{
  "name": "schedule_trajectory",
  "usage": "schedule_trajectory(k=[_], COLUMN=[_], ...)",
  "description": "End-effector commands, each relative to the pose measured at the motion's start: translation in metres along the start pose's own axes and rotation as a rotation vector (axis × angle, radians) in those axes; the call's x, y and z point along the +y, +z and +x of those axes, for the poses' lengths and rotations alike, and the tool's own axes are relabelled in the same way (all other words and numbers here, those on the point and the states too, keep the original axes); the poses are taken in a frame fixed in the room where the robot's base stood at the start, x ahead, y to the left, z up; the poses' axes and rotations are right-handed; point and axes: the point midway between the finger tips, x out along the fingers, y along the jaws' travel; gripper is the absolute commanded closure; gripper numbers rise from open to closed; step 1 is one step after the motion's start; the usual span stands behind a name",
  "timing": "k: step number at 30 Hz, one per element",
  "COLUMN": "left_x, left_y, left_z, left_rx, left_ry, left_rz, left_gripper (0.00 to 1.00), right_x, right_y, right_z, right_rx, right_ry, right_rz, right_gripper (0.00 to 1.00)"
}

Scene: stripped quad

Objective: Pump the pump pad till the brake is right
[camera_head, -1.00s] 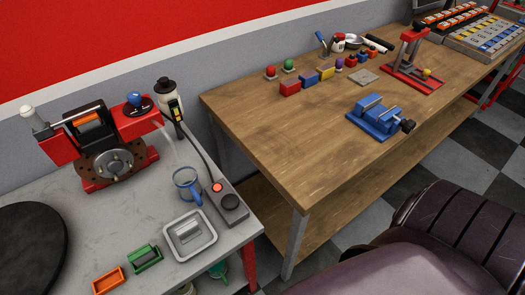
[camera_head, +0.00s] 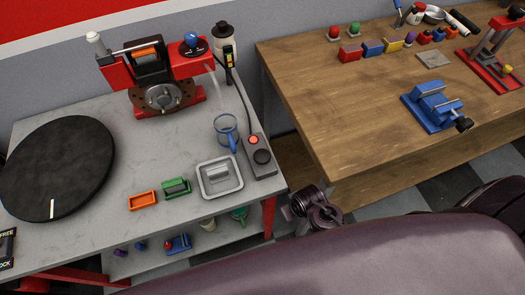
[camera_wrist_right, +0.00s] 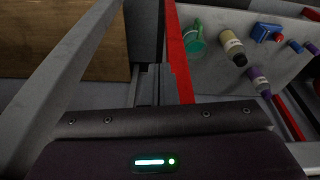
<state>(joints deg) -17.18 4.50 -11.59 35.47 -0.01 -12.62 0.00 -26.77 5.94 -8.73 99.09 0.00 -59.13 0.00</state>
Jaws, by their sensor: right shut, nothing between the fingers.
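The brake rig, a red frame with a brown disc and grey hub (camera_head: 164,96), stands at the back of the grey bench. A small black indicator with yellow and green marks (camera_head: 229,61) is beside it. My right gripper (camera_wrist_right: 152,84) is shut and empty, low beyond the bench's right edge. My left gripper is out of view.
A blue-handled clear cup (camera_head: 227,128), orange tray (camera_head: 143,201), green tray (camera_head: 177,188) and black turntable (camera_head: 57,167) sit on the bench. Bottles (camera_wrist_right: 232,45) are on the lower shelf. A wooden table (camera_head: 345,110) with a blue vise (camera_head: 432,107) stands right, across a gap.

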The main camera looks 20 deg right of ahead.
Motion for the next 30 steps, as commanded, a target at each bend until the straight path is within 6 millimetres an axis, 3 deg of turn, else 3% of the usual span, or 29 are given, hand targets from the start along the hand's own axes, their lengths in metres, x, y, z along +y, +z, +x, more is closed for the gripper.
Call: schedule_trajectory(k=[1,11,16,19,22,26,30], left_x=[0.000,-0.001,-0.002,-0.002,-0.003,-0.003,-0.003], left_y=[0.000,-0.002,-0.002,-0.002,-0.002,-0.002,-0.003], left_z=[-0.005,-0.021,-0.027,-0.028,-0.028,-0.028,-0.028], left_rx=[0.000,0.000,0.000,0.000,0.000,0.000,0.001], left_ry=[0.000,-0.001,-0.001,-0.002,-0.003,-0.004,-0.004], left_rz=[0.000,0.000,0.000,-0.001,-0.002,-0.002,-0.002], left_gripper=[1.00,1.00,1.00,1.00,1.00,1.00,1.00], right_x=[0.001,0.008,0.005,-0.008,-0.023,-0.029,-0.024], right_y=[-0.013,-0.071,-0.126,-0.167,-0.193,-0.204,-0.202], right_z=[-0.026,-0.175,-0.238,-0.253,-0.253,-0.244,-0.235], right_rx=[0.015,0.118,0.316,0.483,0.605,0.680,0.691], right_ry=[0.001,0.026,0.086,0.117,0.109,0.059,-0.010], right_rz=[0.001,-0.053,-0.275,-0.520,-0.757,-1.005,-1.169], right_gripper=[1.00,1.00,1.00,1.00,1.00,1.00,1.00])
